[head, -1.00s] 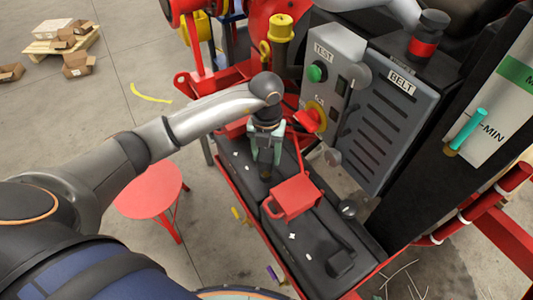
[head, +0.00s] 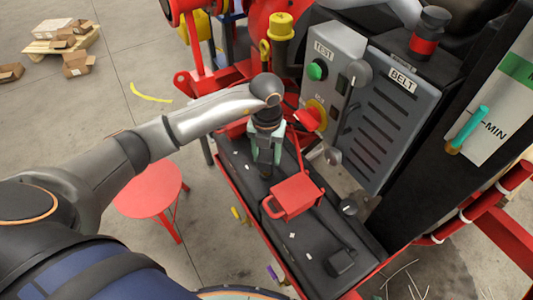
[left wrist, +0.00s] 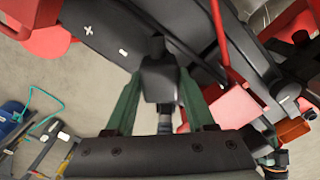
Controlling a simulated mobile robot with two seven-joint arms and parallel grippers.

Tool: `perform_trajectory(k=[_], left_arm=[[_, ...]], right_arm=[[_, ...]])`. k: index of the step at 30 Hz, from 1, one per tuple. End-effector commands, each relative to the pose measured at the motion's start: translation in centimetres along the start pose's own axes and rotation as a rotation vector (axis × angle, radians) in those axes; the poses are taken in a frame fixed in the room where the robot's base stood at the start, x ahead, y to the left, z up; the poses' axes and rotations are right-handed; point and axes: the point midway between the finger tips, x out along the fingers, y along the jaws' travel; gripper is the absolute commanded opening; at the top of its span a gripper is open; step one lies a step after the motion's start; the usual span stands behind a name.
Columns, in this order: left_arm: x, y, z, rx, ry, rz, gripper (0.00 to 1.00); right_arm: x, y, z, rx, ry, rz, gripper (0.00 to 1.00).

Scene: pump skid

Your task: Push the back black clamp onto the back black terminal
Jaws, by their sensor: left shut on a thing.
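My left gripper (head: 265,157) points down over the far end of the black battery top (head: 312,228) on the red skid. Its two pale green fingers are shut on the back black clamp (left wrist: 160,78), a dark block between the fingers in the left wrist view. In the head view the clamp is mostly hidden by the fingers. The back terminal is hidden under the clamp, so I cannot tell how far the clamp sits on it. Another black clamp (head: 341,262) lies at the near end of the battery top. My right gripper is not in view.
A red box-like cover (head: 293,198) sits on the battery just nearer than my gripper. A grey control panel (head: 385,120) with a green button (head: 317,70) and a red knob (head: 308,119) stands to the right. A red stool (head: 150,201) stands left on open floor.

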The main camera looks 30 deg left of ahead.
Motion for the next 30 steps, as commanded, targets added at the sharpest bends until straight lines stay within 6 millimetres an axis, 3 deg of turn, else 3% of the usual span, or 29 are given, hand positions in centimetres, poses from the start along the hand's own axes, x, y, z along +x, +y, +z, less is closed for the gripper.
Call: perform_trajectory(k=[30], left_arm=[[2.1,0.0,0.0,0.0,-0.001,0.0,0.0]], right_arm=[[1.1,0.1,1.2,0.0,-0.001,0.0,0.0]])
